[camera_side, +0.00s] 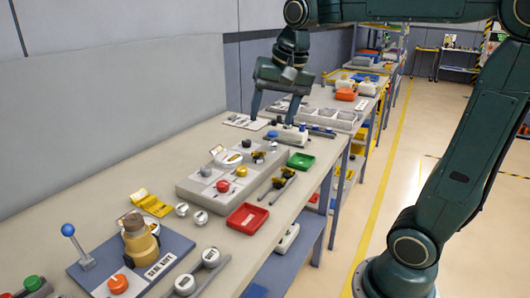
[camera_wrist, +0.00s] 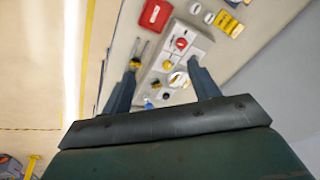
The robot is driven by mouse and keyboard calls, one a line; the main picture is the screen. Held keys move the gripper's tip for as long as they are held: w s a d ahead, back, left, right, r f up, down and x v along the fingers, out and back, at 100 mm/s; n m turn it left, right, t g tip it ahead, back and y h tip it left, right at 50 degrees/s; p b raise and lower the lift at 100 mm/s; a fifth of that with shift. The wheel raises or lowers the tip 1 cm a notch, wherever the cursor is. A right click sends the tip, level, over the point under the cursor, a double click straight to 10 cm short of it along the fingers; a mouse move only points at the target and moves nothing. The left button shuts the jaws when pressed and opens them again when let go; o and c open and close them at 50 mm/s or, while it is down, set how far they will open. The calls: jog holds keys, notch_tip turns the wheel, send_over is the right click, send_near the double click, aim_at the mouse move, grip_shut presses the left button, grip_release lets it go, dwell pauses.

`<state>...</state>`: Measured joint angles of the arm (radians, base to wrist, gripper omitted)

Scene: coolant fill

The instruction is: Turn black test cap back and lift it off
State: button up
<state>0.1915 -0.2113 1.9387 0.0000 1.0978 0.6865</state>
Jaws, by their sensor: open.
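A small black cap (camera_side: 246,143) sits on the far end of the grey panel (camera_side: 190,189). I take it for the test cap; its markings are too small to read. My gripper (camera_side: 274,115) is open and empty, pointing down over the bench beyond the panel. In the wrist view its two fingers (camera_wrist: 161,66) stand wide apart on either side of the panel. They appear apart from the cap.
The panel also bears a red knob (camera_side: 223,185), a grey cap (camera_side: 205,170) and a white round dial (camera_side: 229,158). Red (camera_side: 247,218) and green (camera_side: 301,161) trays stand beside it. A blue-topped lever (camera_side: 69,231) stands at the front left. A grey wall runs behind the bench.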

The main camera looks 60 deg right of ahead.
jog(key=w+d+m+g, duration=0.1)
jog(key=w+d+m, duration=0.4)
jog(key=w, duration=0.2)
jog(key=m+g, duration=0.3)
jog(key=m, duration=1)
send_over(258, 152)
notch_tip(258, 152, down, 12)
jog(key=shift+r+y, duration=0.2)
jog(key=shift+y, duration=0.1)
jog(key=shift+d, duration=0.1)
notch_tip(258, 152, down, 14)
jog(key=shift+r, duration=0.1)
jog(key=shift+c, duration=0.4)
